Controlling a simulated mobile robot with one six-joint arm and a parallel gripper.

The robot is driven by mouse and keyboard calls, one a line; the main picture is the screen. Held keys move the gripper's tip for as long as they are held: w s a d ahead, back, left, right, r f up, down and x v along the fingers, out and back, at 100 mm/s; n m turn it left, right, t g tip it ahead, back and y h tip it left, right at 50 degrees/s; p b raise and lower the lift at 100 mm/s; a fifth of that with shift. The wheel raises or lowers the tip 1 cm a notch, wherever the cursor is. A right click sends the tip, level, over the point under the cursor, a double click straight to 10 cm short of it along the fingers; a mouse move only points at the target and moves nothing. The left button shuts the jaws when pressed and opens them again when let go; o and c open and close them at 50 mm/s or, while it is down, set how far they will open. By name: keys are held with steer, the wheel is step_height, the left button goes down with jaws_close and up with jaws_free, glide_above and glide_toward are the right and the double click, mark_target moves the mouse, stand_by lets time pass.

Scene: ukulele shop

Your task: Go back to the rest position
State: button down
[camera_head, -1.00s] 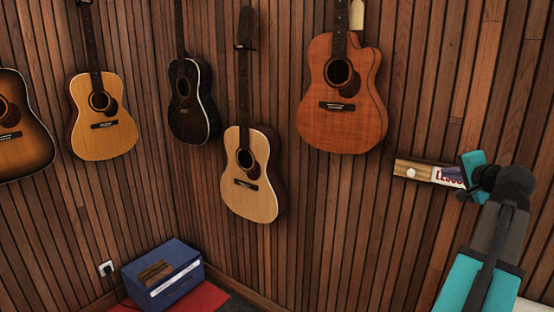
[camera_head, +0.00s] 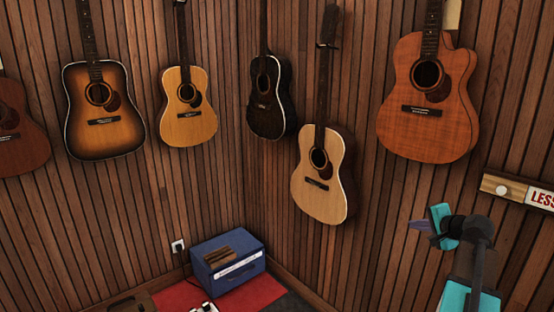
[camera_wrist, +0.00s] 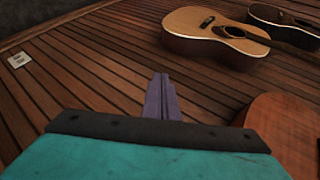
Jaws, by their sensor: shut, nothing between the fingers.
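My gripper (camera_head: 417,226) is at the right of the head view, at the end of my teal and dark grey arm. Its purple fingers point left and stand in front of the wood-slat wall. In the wrist view the fingers (camera_wrist: 161,98) are together with nothing between them. No guitar or other thing is in its hold.
Several guitars hang on the wall, including a pale one (camera_head: 322,188) left of my gripper and a reddish one (camera_head: 428,110) above it. A sign on a wooden board (camera_head: 517,191) is at the right. A blue box (camera_head: 228,266) stands on the floor near the corner.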

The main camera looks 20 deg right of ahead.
steer(key=w+a+f+n+g+y, duration=0.25)
steer(key=w+a+f, duration=0.35)
steer(key=a+f, duration=0.6)
steer(key=s+a+f+n+g+y, duration=0.2)
steer(key=a+f+g, duration=0.1)
steer(key=a+f, duration=1.05)
steer(key=s+a+f+n+g+y, duration=0.1)
steer(key=a+f+n+g+y, duration=0.15)
steer(key=a+f, duration=1.15)
steer(key=s+a+f+n+g+h, duration=0.1)
steer(key=s+a+f+n+g, duration=0.15)
steer(key=s+a+f, duration=0.55)
steer(key=s+a+f+n+g+h, duration=0.1)
steer(key=s+a+f+n+g, duration=0.15)
steer(key=s+a+f, duration=0.65)
steer(key=s+d+n+g+h, duration=0.1)
steer(key=s+d+n+g, duration=0.1)
steer(key=s, duration=0.7)
steer(key=s+d+n+g+h, duration=0.2)
steer(key=s+n, duration=0.1)
steer(key=s, duration=0.6)
steer(key=shift+d+f+n+g+h, duration=0.3)
steer(key=shift+d+f+n+g, duration=0.1)
steer(key=shift+f, duration=0.05)
